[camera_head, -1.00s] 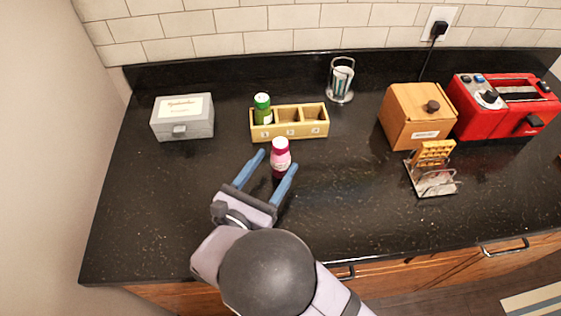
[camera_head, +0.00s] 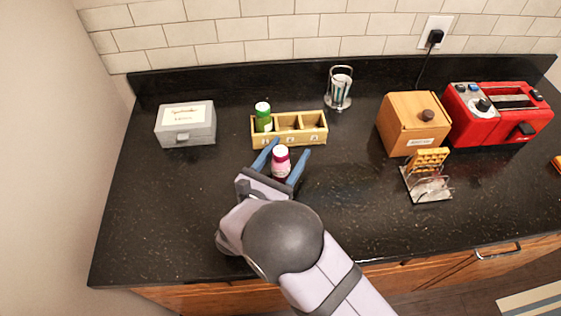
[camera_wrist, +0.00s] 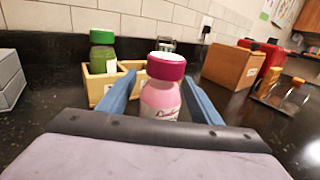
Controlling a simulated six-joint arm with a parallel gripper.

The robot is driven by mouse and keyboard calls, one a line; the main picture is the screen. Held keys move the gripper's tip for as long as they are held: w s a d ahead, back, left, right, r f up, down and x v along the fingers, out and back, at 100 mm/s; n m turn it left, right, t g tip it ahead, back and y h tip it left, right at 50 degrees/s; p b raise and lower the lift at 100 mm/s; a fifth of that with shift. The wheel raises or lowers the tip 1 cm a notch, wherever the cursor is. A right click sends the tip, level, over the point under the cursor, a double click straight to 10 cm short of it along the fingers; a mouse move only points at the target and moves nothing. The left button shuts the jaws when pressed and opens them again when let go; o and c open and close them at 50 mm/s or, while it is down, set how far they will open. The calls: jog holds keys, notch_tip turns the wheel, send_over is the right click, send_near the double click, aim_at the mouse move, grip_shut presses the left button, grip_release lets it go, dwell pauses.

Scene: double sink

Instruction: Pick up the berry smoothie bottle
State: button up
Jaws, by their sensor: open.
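The berry smoothie bottle (camera_head: 281,163) is pink with a magenta cap and stands upright on the black counter, in front of the yellow box. It also shows in the wrist view (camera_wrist: 160,98), in the middle. My gripper (camera_head: 287,148) is open, with its blue fingers on either side of the bottle. In the wrist view the fingers of my gripper (camera_wrist: 158,85) flank the bottle. I cannot tell whether either finger touches it. The bottle's lower part is hidden by my gripper.
A yellow box with compartments (camera_head: 292,140) stands just behind, holding a green bottle (camera_head: 263,117) in its left one. A grey box (camera_head: 186,124) is at left. A wooden box (camera_head: 412,123), red toaster (camera_head: 497,114) and waffle rack (camera_head: 427,183) are at right.

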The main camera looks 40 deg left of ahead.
jog(key=shift+w, duration=0.1)
jog(key=c, duration=1.3)
jog(key=shift+r, duration=0.1)
notch_tip(320, 180, up, 10)
jog(key=shift+f+b, duration=0.1)
jog(key=shift+b, duration=0.95)
jog(key=shift+r, duration=2.55)
jog(key=shift+a+f, duration=0.1)
jog(key=shift+f, duration=2.45)
